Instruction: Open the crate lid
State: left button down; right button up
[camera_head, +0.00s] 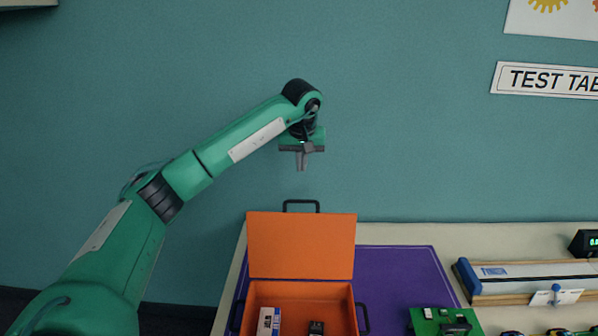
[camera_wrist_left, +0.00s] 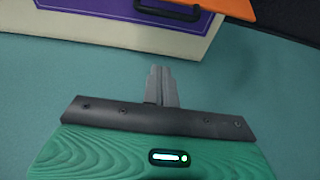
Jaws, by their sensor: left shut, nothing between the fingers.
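The orange crate (camera_head: 282,289) stands on the table, with its lid (camera_head: 300,245) swung up and open at the back. A black handle (camera_head: 301,203) sits on the lid's top edge. My left gripper (camera_head: 301,166) hangs above the lid handle, apart from it, with its fingers closed together and nothing in them. In the left wrist view the gripper (camera_wrist_left: 163,75) points toward the table front, and an orange part of the crate (camera_wrist_left: 238,8) shows at the top. My right gripper is in neither view.
Inside the crate lie a white box (camera_head: 268,321) and a small black item (camera_head: 316,328). A purple mat (camera_head: 403,275) lies under the crate. A green circuit board (camera_head: 440,322) and a long rail device (camera_head: 525,276) stand to the right. The wall behind is bare near the gripper.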

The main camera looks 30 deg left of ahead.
pick_arm(q)
notch_tip(320, 180, down, 8)
jog(key=s+p, duration=0.1)
jog(key=p, duration=0.3)
jog(key=shift+s+d, duration=0.2)
jog(key=shift+d, duration=0.2)
